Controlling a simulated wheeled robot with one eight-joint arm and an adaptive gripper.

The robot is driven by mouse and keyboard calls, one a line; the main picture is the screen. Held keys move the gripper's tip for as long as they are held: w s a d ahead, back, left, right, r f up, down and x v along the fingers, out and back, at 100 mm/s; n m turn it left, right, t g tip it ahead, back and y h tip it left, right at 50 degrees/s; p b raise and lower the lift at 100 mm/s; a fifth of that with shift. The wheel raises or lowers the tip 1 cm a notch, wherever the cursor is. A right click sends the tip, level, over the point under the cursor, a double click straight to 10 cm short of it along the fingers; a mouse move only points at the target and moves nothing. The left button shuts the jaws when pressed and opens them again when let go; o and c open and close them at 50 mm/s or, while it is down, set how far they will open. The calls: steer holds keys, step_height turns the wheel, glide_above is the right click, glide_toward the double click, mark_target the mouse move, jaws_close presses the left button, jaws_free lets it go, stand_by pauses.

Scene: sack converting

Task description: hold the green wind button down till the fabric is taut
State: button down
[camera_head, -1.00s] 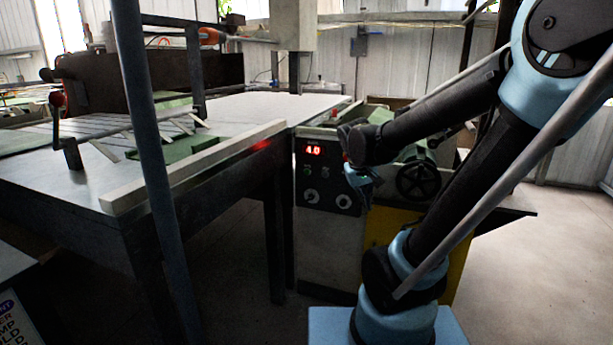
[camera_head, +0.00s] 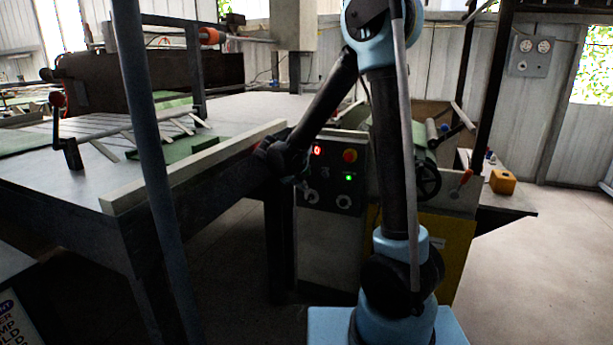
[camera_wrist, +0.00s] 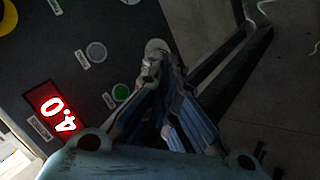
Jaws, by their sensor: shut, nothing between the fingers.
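The green wind button (camera_wrist: 121,92) is a small round disc on the dark control panel (camera_wrist: 40,62). In the wrist view it lies just left of my gripper (camera_wrist: 151,68), whose fingers are shut with nothing between them. The fingertips overlap the lower edge of a pale knob (camera_wrist: 157,47); contact with it cannot be told. In the head view my gripper (camera_head: 298,174) is at the panel's left side and hides the button and part of the display (camera_head: 317,150). I cannot make out whether any fabric is taut.
A red button (camera_head: 350,155) and a lit green lamp (camera_head: 348,177) sit at the panel's right. A long work table (camera_head: 150,190) stands close at left. A black handwheel (camera_head: 428,181) and a yellow box (camera_head: 503,182) are at right. The floor at right is clear.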

mark_target(307, 172)
steer(key=shift+w+a+f, duration=0.15)
steer(key=shift+a+f, duration=0.05)
steer(key=shift+a, duration=0.25)
steer(key=shift+w+a+f, duration=0.15)
steer(key=shift+a, duration=0.25)
steer(key=w+d, duration=0.3)
steer(key=w, duration=0.5)
steer(key=shift+w, duration=0.15)
